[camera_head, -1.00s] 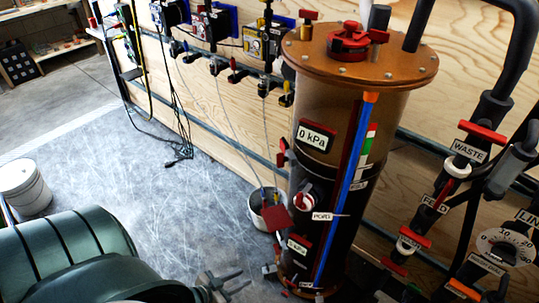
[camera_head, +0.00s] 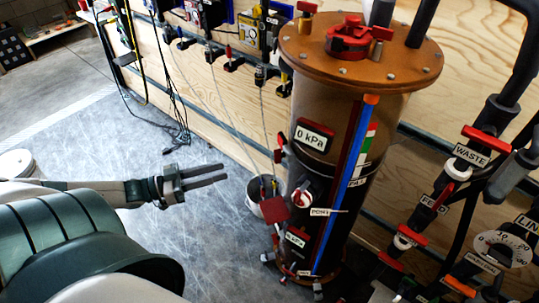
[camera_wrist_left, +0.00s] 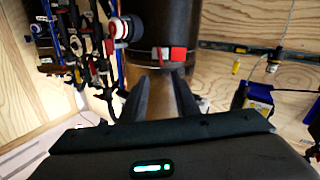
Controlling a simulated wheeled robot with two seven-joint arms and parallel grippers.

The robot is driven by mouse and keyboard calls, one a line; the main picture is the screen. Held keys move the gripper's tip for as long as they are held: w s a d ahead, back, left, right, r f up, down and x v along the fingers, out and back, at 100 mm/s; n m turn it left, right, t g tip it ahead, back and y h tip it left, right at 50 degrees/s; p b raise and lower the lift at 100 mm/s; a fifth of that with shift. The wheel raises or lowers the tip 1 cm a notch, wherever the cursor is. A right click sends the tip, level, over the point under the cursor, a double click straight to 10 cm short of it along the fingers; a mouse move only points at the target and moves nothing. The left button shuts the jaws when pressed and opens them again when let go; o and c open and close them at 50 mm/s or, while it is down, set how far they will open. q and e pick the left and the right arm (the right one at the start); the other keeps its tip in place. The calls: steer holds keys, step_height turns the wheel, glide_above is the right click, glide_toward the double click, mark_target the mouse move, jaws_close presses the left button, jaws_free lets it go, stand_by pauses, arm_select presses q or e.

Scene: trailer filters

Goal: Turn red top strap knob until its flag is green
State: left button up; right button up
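A tall brown cylinder (camera_head: 325,175) with an orange lid stands right of centre in the head view. A red knob with a white ring (camera_head: 302,196) is on its lower front; a red-and-white knob (camera_wrist_left: 124,28) shows on the cylinder in the wrist view. I cannot tell which knob is the top strap one. A red square plate (camera_head: 274,209), possibly a flag, sits at the cylinder's left side; red squares (camera_wrist_left: 178,53) show in the wrist view. My left gripper (camera_head: 222,173) is open and empty, left of the cylinder and apart from it. My right gripper is out of view.
A small grey bucket (camera_head: 256,200) stands on the floor beside the cylinder. Pipes with red-handled valves (camera_head: 482,138) are at the right. A plywood wall (camera_head: 225,110) carries several hoses and pumps behind. The floor left of the cylinder is mostly clear.

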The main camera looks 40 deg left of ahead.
mark_target(278, 156)
arm_select(q)
steer(key=shift+w, duration=0.15)
